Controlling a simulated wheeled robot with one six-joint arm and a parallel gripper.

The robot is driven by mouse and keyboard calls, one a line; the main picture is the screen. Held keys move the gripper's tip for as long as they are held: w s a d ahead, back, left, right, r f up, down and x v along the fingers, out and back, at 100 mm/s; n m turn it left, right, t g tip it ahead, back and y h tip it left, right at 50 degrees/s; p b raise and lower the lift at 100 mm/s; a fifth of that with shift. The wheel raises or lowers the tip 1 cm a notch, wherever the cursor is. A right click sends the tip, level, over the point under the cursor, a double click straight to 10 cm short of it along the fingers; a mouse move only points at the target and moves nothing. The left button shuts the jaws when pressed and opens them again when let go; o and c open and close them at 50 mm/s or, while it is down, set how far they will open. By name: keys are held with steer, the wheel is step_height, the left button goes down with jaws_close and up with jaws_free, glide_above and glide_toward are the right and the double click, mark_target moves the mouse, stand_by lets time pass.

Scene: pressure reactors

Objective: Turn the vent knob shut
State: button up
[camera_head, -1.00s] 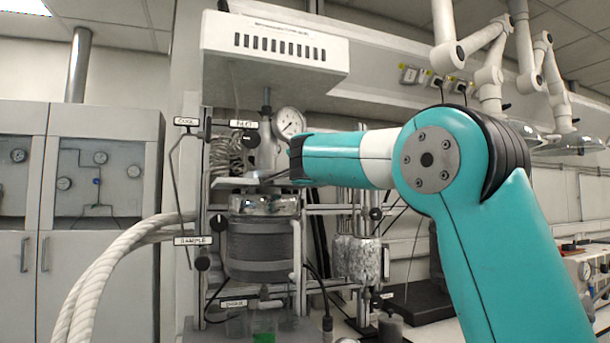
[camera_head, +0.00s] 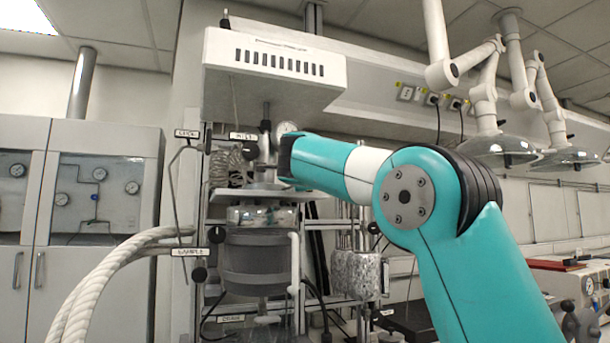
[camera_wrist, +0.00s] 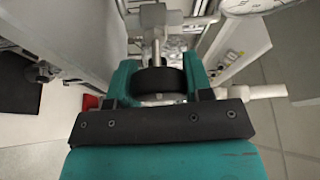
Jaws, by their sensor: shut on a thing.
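In the wrist view, a round black knob (camera_wrist: 160,80) sits on a steel stem, between the two teal fingers of my gripper (camera_wrist: 158,74). The gripper is shut on the knob's sides. I take it for the vent knob; no label for it shows in this view, and its turn angle cannot be told. In the head view, my arm reaches left to the top of the reactor (camera_head: 262,262). There the knob and fingers are hidden behind the arm's end.
Left of the reactor are black side knobs with tags and thick white hoses (camera_head: 110,275). A vented white housing (camera_head: 275,65) hangs above.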

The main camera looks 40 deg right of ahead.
steer(key=o, duration=0.9)
